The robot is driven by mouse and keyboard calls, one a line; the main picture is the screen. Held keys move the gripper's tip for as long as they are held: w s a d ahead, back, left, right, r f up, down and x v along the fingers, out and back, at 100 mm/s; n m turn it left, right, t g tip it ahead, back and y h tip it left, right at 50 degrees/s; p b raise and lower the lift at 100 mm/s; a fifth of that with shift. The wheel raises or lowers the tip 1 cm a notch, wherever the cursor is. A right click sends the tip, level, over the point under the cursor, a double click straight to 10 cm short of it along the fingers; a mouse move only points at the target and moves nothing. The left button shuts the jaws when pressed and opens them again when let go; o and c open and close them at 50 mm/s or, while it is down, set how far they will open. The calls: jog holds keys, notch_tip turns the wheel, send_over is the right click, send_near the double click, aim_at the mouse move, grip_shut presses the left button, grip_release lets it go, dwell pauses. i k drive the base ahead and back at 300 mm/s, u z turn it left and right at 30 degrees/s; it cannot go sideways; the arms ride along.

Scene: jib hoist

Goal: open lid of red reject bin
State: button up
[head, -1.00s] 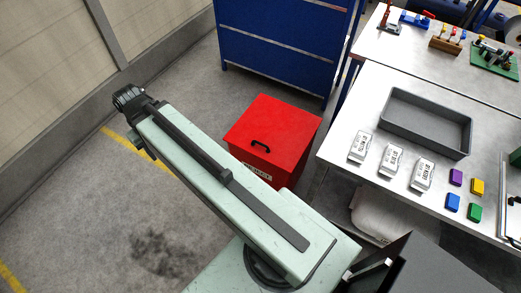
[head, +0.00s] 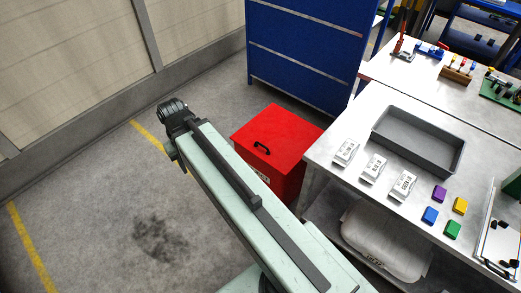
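The red reject bin (head: 287,178) stands on the floor between the blue cabinet and the workbench. Its flat red lid (head: 285,132) is closed, with a black handle (head: 262,148) near the left edge. A white label shows low on the front face, partly hidden by my pale green arm. My arm crosses in front of the bin's lower left and ends in a black ribbed part to the left of it. I cannot make out any gripper fingers.
The blue cabinet (head: 304,45) stands behind the bin. The workbench (head: 330,135) on the right carries a grey tray (head: 375,135), white labelled boxes (head: 374,168) and several coloured blocks. Under it lies a pale sack-like item (head: 375,245). Floor at left is clear, with yellow lines.

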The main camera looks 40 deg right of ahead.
aim_at(279, 138)
jog(key=z, duration=0.15)
jog(key=i, duration=0.95)
jog(key=u, duration=0.1)
